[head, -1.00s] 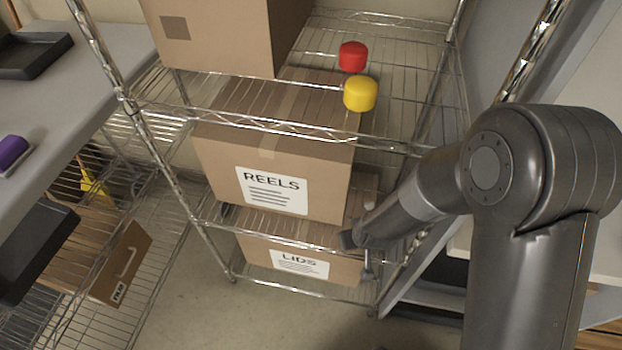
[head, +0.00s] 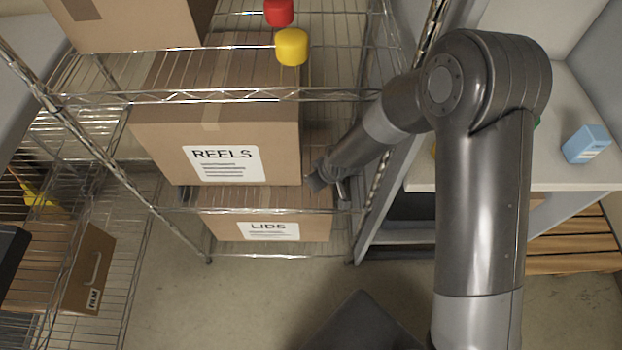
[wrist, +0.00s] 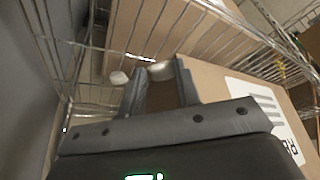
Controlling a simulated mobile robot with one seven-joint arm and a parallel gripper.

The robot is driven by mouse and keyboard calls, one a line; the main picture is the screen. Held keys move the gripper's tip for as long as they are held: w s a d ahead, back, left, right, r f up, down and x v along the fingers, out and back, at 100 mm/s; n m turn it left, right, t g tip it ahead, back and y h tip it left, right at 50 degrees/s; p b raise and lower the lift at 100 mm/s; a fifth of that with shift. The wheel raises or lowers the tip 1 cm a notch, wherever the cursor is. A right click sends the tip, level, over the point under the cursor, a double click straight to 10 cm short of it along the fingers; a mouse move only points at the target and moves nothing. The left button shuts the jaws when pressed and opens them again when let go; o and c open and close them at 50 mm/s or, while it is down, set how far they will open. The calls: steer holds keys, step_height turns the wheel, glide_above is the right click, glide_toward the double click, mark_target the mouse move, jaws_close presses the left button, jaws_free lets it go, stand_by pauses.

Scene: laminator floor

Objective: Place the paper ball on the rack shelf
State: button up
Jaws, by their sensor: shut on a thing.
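My gripper (head: 328,184) is at the right end of the rack's middle shelf (head: 318,210), just right of the REELS box (head: 165,140). In the wrist view, my gripper (wrist: 160,82) is shut on a pale rounded thing, which I take to be the paper ball (wrist: 160,71), held between the fingertips. A smaller whitish thing (wrist: 118,78) shows just left of the fingers; I cannot tell what it is. The ball cannot be made out in the head view. Whether it touches the shelf wires is unclear.
The LIDS box (head: 225,225) sits below the REELS box. A yellow cap (head: 291,47) and a red cap (head: 279,12) stand on the upper shelf. A rack post (head: 375,185) is close to my arm. A blue carton (head: 587,144) is on the right-hand table.

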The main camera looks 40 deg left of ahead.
mark_target(318, 194)
steer(key=shift+f, duration=2.5)
steer(key=shift+f, duration=0.1)
steer(key=o, duration=0.9)
steer(key=shift+o, duration=0.2)
steer(key=v, duration=1.2)
